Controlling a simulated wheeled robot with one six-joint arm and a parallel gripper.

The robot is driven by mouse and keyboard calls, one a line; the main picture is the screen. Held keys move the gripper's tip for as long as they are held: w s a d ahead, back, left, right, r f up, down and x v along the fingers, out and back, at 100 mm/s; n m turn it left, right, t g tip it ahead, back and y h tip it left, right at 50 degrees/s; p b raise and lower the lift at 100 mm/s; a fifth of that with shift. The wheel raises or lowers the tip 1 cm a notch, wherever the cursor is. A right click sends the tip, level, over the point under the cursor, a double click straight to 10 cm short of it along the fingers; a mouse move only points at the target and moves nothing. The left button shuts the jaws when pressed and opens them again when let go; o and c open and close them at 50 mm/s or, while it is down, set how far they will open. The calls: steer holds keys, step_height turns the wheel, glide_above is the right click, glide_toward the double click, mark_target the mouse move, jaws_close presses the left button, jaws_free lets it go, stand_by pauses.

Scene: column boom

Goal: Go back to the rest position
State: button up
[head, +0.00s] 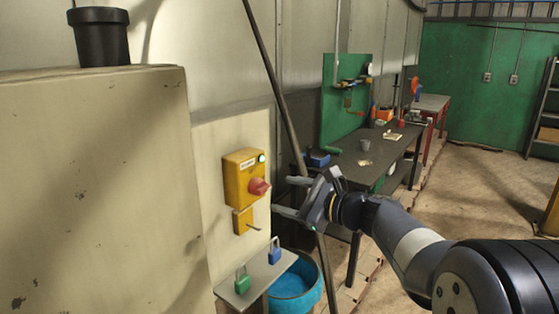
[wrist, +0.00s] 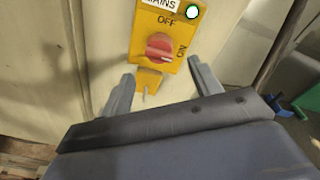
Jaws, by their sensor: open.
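My gripper (head: 281,196) is open and empty, its two fingers pointing left toward the yellow switch box (head: 236,178) on the pale panel. A gap shows between the fingers and the red rotary knob (head: 259,187). In the wrist view the knob (wrist: 159,47) shows beyond and between the spread fingers, with OFF printed above it and ON at its lower right. The knob's grip lies roughly sideways, its end toward ON. A small pale-green lamp (wrist: 192,12) is lit at the box's top right. A smaller yellow piece with a peg (head: 243,221) sits below the box.
A green padlock (head: 242,281) and a blue padlock (head: 274,252) stand on a small shelf (head: 258,280) below the box. A blue bucket (head: 297,284) is on the floor beside it. A dark workbench (head: 375,153) stands behind my arm. Open floor lies at the right.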

mark_target(266, 190)
steer(key=p+x, duration=0.1)
steer(key=x, duration=0.5)
steer(key=shift+w+a, duration=0.2)
steer(key=shift+a, duration=0.15)
steer(key=shift+d+n, duration=0.1)
steer(key=shift+n, duration=0.2)
steer(key=shift+s, duration=0.1)
